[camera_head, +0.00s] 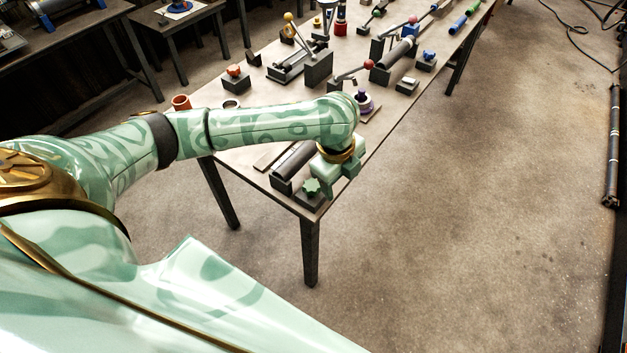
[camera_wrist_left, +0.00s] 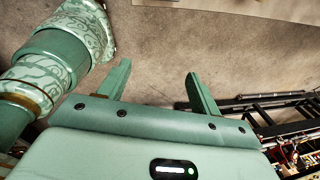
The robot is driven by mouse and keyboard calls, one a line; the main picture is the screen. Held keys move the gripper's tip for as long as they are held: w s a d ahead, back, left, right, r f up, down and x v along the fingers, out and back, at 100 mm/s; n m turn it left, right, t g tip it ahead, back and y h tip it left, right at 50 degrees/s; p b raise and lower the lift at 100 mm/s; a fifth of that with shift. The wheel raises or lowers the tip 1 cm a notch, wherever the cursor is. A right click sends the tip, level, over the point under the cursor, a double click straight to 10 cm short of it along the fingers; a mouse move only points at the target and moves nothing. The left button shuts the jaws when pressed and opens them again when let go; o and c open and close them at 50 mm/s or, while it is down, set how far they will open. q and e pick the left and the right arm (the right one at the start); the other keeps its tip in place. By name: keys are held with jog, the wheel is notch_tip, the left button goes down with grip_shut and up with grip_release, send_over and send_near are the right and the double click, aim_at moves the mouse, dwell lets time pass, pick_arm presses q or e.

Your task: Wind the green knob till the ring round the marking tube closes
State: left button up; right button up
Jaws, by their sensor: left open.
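The green knob (camera_head: 311,187), star-shaped, sits on a dark block at the near corner of the long table in the head view. A dark grey tube (camera_head: 297,158), which looks like the marking tube, lies in a dark holder just behind it. The ring round the tube cannot be made out. My left gripper (camera_head: 342,186) is just right of the knob, near the table edge, and does not hold it. The left wrist view shows its two fingers (camera_wrist_left: 158,73) apart with only floor between them. My right gripper is not in view.
The long table (camera_head: 262,182) carries several fixtures further back, including a red-knobbed lever (camera_head: 368,65), a purple knob (camera_head: 363,99) and an orange knob (camera_head: 234,71). Open floor (camera_head: 450,230) lies right of the table. A long dark bar (camera_head: 613,145) lies at the far right.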

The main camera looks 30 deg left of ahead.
pick_arm(q)
notch_tip(320, 180, up, 5)
jog(key=g+y, duration=0.1)
jog(key=g, duration=0.1)
send_over(312, 185)
jog(key=n, duration=0.1)
notch_tip(312, 185, down, 16)
jog(key=b, duration=0.4)
jog(key=shift+f+b, duration=0.1)
jog(key=shift+b, duration=0.25)
jog(key=c, duration=1)
